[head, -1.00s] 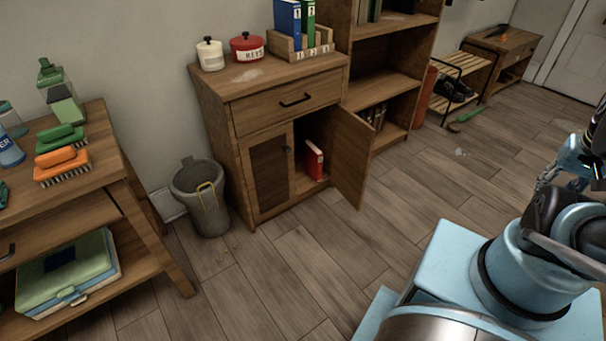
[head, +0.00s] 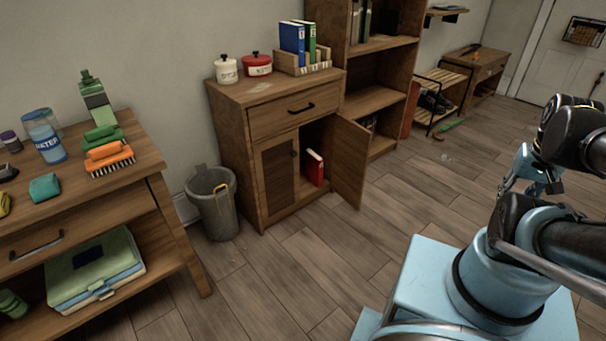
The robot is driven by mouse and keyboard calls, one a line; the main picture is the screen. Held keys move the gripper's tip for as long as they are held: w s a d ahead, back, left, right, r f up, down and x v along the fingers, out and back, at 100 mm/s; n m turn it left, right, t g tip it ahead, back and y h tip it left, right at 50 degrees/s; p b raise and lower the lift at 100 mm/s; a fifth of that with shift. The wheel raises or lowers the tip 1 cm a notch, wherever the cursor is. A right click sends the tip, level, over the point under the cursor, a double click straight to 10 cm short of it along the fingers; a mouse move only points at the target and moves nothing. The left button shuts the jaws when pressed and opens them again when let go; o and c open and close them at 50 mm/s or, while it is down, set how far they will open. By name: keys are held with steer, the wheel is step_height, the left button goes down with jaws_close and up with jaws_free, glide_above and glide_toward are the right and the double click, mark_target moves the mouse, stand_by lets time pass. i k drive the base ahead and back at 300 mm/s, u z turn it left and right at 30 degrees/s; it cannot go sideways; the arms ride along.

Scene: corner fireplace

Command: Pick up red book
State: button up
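The red book (head: 315,167) stands upright inside the lower compartment of the wooden cabinet (head: 226,113). The cabinet's right door (head: 350,163) is open, so the book's side and pale page edge show. The left door (head: 277,178) is shut. My gripper (head: 532,176) is at the right, beside my arm, far from the book and holding nothing that I can see. It is small and partly hidden by my arm, so its finger opening is unclear.
A grey bin (head: 213,204) stands left of the cabinet. A wooden table (head: 150,168) with brushes and bottles is at the left. A tall bookshelf (head: 373,98) stands right of the cabinet. The floor (head: 300,268) before the cabinet is clear. The open door juts into the room.

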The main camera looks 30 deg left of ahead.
mark_target(313, 163)
steer(key=u, duration=2.15)
steer(key=i, duration=1)
